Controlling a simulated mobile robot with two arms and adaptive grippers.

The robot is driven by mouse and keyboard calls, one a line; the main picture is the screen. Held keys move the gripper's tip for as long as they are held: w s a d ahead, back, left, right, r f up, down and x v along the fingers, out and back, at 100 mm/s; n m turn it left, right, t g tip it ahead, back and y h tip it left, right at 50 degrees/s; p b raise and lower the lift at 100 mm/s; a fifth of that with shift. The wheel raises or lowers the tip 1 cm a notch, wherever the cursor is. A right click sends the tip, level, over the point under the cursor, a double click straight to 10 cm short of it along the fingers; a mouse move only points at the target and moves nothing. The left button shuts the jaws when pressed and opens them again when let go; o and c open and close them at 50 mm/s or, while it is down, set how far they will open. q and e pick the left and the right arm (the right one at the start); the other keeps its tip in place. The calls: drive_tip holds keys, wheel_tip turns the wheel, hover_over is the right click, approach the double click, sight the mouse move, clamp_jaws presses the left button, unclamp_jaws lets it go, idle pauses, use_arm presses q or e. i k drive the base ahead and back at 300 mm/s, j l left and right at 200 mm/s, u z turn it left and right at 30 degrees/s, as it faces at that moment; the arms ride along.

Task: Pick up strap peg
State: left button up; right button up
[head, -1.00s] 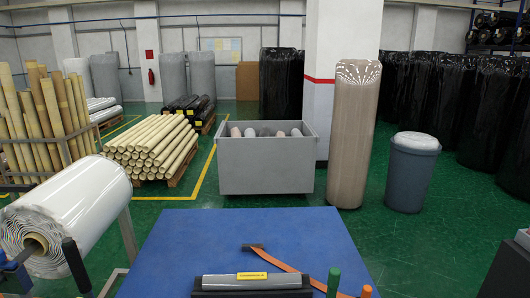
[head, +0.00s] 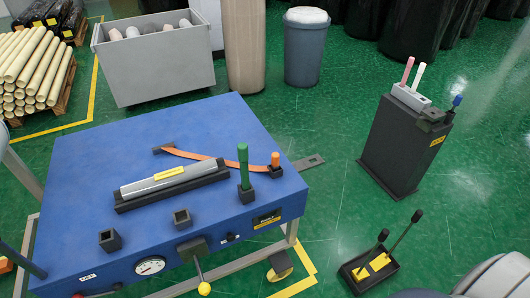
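The strap peg (head: 275,160) is a short orange peg upright in a small black socket block at the right side of the blue table (head: 90,155). An orange strap (head: 210,158) runs from a dark clip (head: 163,148) at the table's middle to the peg's block. A taller green peg (head: 243,165) stands in another black block just left of the strap peg. Neither of my grippers can be made out in the head view, and nothing touches the strap peg.
A grey bar with a yellow label (head: 168,175) lies in a black cradle. Two empty black sockets (head: 110,240) sit near the table's front, above a gauge (head: 150,265). A dark stand (head: 405,150) with pink and white pegs is at right; a lever box (head: 370,270) is on the floor.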

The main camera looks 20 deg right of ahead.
sight(275, 163)
drive_tip(key=i+j+z, duration=0.2)
drive_tip(key=z, duration=0.15)
drive_tip(key=i+j+z, duration=0.45)
drive_tip(key=j+z, duration=0.25)
drive_tip(key=l, duration=0.1)
